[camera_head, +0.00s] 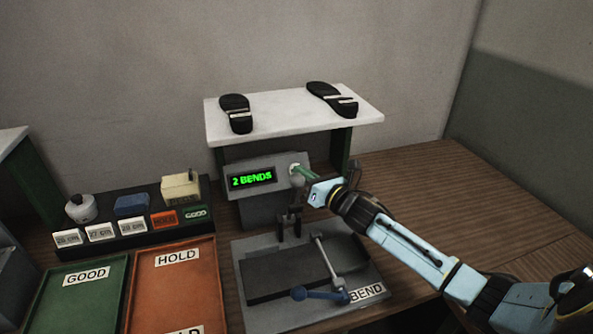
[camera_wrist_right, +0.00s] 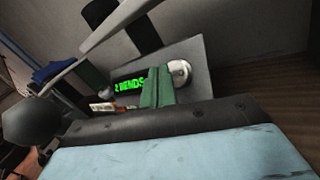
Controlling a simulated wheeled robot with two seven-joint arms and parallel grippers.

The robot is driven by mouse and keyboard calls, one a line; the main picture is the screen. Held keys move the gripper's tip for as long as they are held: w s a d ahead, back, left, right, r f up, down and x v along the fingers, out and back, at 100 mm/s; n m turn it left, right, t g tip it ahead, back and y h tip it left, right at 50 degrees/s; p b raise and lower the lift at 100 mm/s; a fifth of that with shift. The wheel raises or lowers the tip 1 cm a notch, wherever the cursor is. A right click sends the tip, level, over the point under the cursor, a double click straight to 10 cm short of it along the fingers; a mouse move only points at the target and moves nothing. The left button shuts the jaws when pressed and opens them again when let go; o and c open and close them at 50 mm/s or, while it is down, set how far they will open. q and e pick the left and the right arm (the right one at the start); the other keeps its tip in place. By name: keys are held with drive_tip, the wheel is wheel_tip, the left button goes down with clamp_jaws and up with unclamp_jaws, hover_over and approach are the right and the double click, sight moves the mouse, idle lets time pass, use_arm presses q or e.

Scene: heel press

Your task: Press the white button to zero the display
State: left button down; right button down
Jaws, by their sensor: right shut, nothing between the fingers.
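The display (camera_head: 252,179) on the grey box reads "2 BENDS" in green; it also shows, partly covered, in the right wrist view (camera_wrist_right: 128,84). The white button (camera_head: 294,168) sits on the box's face to the right of the display. In the right wrist view the round pale button (camera_wrist_right: 180,72) is just right of my fingertips. My right gripper (camera_head: 301,171) is shut and empty, its green fingers at the button. I cannot tell whether they touch it. It also shows in the right wrist view (camera_wrist_right: 157,86). My left gripper is not in view.
A bending press (camera_head: 265,316) with a blue-knobbed lever stands below the box. A white shelf (camera_head: 285,122) above holds two dark soles. At left are a green GOOD tray (camera_head: 110,311), an orange HOLD tray (camera_head: 197,253) and a rack of labelled blocks. The table at right is clear.

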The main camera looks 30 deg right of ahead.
idle(0.8)
drive_tip(key=shift+w+f+b, duration=0.25)
drive_tip(key=shift+w+b, duration=0.1)
drive_tip(key=shift+b, duration=0.1)
drive_tip(key=shift+w+d+f+b, duration=0.15)
drive_tip(key=shift+w+f+b, duration=0.2)
drive_tip(key=shift+b, duration=0.15)
idle(0.5)
drive_tip(key=shift+s+r, duration=0.1)
idle(0.3)
drive_tip(key=shift+s+r+p, duration=0.45)
drive_tip(key=shift+s+p, duration=0.15)
drive_tip(key=shift+p, duration=0.1)
drive_tip(key=shift+a+r, duration=0.1)
drive_tip(key=shift+a, duration=0.1)
drive_tip(key=s+r+p, duration=0.1)
drive_tip(key=s+p, duration=0.1)
drive_tip(key=s+a+r+p, duration=0.1)
drive_tip(key=s+r+p, duration=0.1)
